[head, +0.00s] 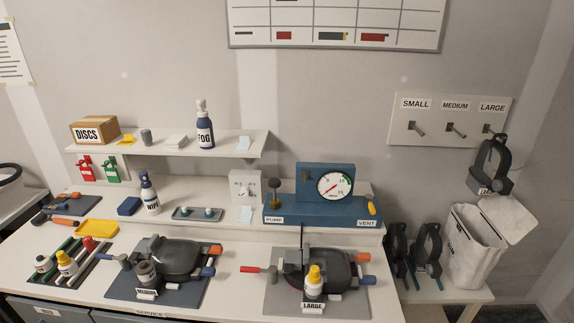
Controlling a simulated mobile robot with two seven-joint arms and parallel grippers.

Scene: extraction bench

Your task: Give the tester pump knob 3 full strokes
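The blue tester (325,212) stands at the back right of the bench. Its pump knob (275,186) is a dark knob on a stem at the tester's left end, above the PUMP label. The stem shows, so the knob stands clear of the base. A round gauge (335,185) faces forward on the upright panel. A yellow vent lever (372,208) is at the right end by the VENT label. Neither of my grippers shows in the head view.
A large device (335,270) with a yellow-capped bottle (314,283) on it stands in front of the tester. A white switch box (245,186) is left of the knob. A shelf (180,142) with a FOG bottle (205,130) is above left.

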